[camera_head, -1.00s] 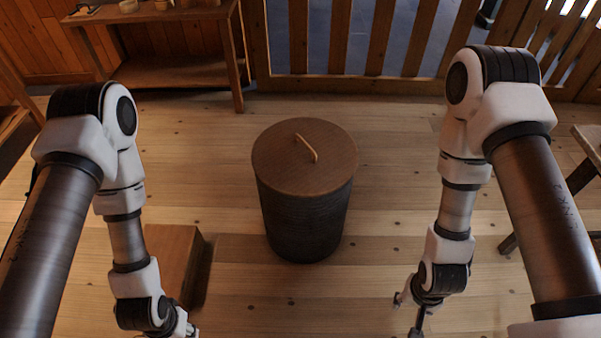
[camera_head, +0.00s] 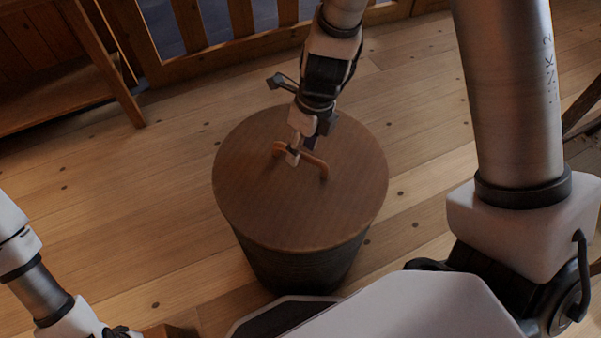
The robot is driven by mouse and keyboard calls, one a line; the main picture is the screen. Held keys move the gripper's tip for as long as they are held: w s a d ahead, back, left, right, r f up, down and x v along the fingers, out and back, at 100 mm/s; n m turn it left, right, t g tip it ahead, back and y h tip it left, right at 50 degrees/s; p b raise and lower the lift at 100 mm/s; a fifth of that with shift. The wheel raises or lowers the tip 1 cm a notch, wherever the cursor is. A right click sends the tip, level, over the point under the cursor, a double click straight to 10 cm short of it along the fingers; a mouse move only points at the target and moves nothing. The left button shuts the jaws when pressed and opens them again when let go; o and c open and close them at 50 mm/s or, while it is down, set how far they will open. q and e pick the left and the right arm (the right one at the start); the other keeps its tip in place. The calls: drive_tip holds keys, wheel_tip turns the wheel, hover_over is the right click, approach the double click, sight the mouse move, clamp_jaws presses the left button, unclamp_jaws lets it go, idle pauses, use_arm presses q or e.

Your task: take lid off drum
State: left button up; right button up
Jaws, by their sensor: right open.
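A dark round drum (camera_head: 300,265) stands on the floor in the middle of the head view. A brown wooden lid (camera_head: 255,200) sits on it, with a bar handle (camera_head: 316,166) across its top. My right gripper (camera_head: 293,155) is above the lid at the handle's left part, with its fingertips beside or around the bar. It is open; whether it touches the handle I cannot tell. My left arm shows at the lower left, and its gripper (camera_head: 122,332) is mostly cut off by the bottom edge.
A wooden bench (camera_head: 50,85) stands at the upper left, and a slatted wooden railing (camera_head: 190,65) runs along the back. A brown block (camera_head: 165,331) shows at the bottom edge near my left arm. The floor left of the drum is clear.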

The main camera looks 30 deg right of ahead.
wheel_tip(320, 180, down, 3)
drive_tip(key=shift+a+r+b, duration=0.1)
drive_tip(key=shift+r+b, duration=0.1)
drive_tip(key=shift+b, duration=0.3)
drive_tip(key=shift+w+a+f, duration=0.1)
drive_tip(key=shift+w+f, duration=0.05)
drive_tip(key=shift+r, duration=0.2)
clamp_jaws()
use_arm(q)
wheel_tip(320, 180, down, 2)
drive_tip(key=shift+f, duration=0.1)
use_arm(e)
wheel_tip(320, 180, up, 10)
drive_tip(key=p, duration=0.7)
drive_tip(key=shift+r+p, duration=0.25)
drive_tip(key=shift+p, duration=0.1)
use_arm(q)
wheel_tip(320, 180, up, 11)
drive_tip(key=p, duration=0.4)
drive_tip(key=shift+r, duration=0.2)
use_arm(e)
drive_tip(key=shift+r, duration=1.25)
